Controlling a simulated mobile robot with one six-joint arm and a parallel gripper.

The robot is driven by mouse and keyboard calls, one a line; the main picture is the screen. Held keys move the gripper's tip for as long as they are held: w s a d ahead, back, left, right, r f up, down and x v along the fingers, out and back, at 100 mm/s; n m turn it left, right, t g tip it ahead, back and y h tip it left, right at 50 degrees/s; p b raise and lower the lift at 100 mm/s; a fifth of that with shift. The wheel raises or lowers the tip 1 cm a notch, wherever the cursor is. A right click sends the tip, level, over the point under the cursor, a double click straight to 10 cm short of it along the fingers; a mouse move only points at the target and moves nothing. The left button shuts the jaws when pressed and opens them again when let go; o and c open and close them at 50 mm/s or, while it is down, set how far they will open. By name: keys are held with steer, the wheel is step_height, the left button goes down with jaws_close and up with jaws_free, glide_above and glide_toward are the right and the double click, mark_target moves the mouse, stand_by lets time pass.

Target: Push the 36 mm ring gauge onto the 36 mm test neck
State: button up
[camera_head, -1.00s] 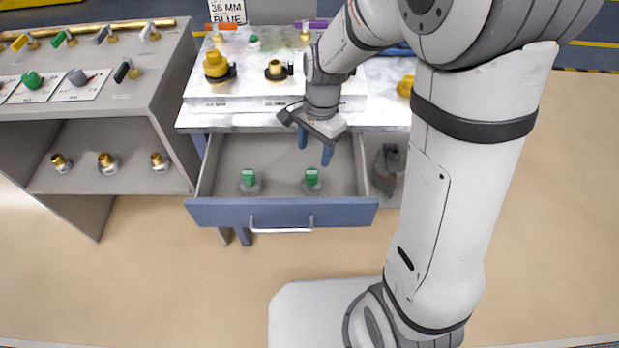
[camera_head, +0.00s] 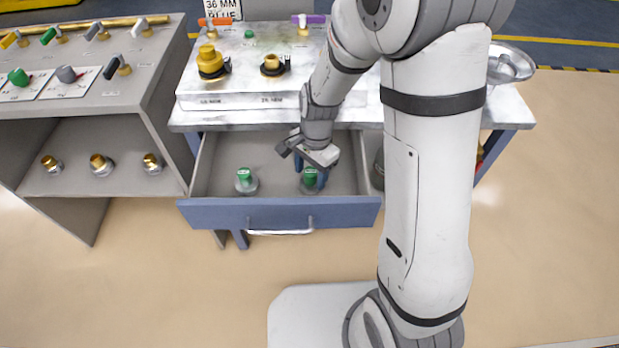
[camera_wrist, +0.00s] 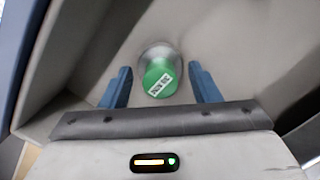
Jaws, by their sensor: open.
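Two green-topped pieces on grey round bases stand in the open drawer (camera_head: 225,170): a left one (camera_head: 244,178) and a right one (camera_head: 311,178). My gripper (camera_head: 310,172) is open and down in the drawer, with its blue fingers around the right one's green top. In the wrist view the green top (camera_wrist: 158,80), with a white label I cannot read surely, sits between the open fingers (camera_wrist: 160,85), with gaps on both sides. On the bench stand a yellow-capped fitting (camera_head: 209,63) and a brass neck (camera_head: 272,66); I cannot tell which is the 36 mm neck.
A card reading "36 MM BLUE" (camera_head: 223,10) stands at the back. A grey panel bench (camera_head: 80,75) with valves is at left. A metal bowl (camera_head: 508,65) sits on the bench's right.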

steer(key=shift+c, duration=0.4)
steer(key=c, duration=1)
